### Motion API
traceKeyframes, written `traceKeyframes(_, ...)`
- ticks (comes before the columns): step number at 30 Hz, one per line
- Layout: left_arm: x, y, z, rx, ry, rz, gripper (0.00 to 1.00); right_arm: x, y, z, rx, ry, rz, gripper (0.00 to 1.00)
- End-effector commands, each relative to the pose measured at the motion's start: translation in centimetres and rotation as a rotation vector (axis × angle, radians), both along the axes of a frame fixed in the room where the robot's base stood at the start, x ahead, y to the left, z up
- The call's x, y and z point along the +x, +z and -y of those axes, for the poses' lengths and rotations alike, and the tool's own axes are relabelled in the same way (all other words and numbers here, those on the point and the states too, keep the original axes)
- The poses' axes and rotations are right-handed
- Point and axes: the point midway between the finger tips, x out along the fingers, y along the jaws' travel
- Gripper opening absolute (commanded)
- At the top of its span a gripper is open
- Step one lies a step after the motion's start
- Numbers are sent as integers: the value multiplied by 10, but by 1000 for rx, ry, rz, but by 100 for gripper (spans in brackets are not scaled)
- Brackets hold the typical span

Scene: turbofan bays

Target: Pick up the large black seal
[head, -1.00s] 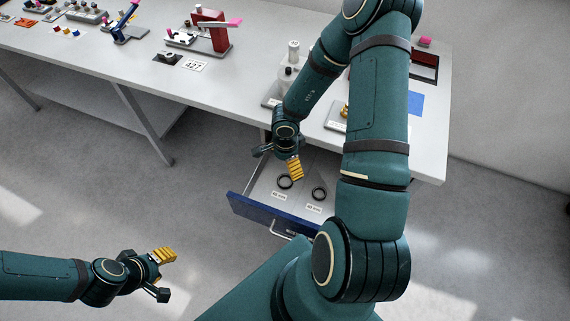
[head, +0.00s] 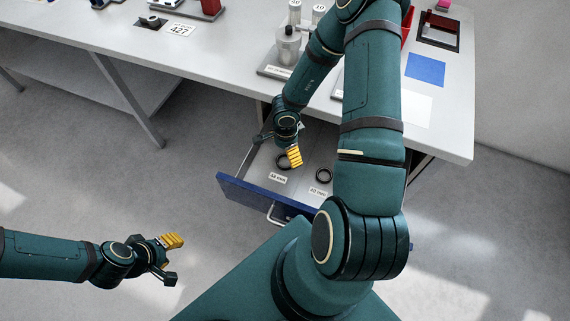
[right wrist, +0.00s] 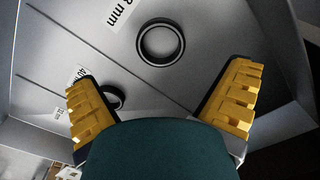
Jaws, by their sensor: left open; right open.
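The large black seal (right wrist: 160,63) is a thick black ring lying flat in an open drawer, by a label partly readable as "8 mm". It also shows at the left in the drawer in the head view (head: 278,166), partly covered by a yellow finger. A smaller black seal (right wrist: 119,103) lies by a "40 mm" label, to its right in the head view (head: 323,182). My right gripper (head: 279,148) is open and empty above the large seal, which appears between and beyond its fingers in the wrist view. My left gripper (head: 172,260) is open and empty over the floor.
The blue-fronted drawer (head: 245,195) hangs open under the grey workbench (head: 220,65); its walls surround the seals and thin dividers run along its floor. A bottle (head: 287,48) stands on the bench above. Open floor lies at the left.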

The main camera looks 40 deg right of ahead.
Motion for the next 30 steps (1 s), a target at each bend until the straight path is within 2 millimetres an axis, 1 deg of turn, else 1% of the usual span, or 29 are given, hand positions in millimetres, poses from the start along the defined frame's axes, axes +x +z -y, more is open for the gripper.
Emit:
traceKeyframes(1,-1,-5,0,0,-2,-2,42,0,-7,0,0,1,0,100)
traceKeyframes(8,-2,-9,0,-2,-4,-6,42,0,-16,-1,0,1,0,100)
traceKeyframes(10,-3,-13,1,-2,-6,-7,42,0,-22,-2,0,1,-1,100)
traceKeyframes(16,-3,-31,1,-2,-8,-6,42,2,-50,-6,1,-1,-1,100)
traceKeyframes(19,-2,-37,1,-1,-8,-3,42,1,-62,-5,-1,-1,-1,100)
traceKeyframes(21,-1,-38,0,-1,-7,-2,42,2,-65,-5,-1,1,-1,100)
traceKeyframes(27,-1,-36,0,-1,-7,-2,42,2,-64,-5,-2,1,0,100)
traceKeyframes(29,-1,-36,0,-1,-7,-2,42,2,-63,-5,-2,1,0,79)
traceKeyframes(30,-1,-36,0,-1,-7,-2,42,2,-63,-5,-2,1,0,65)
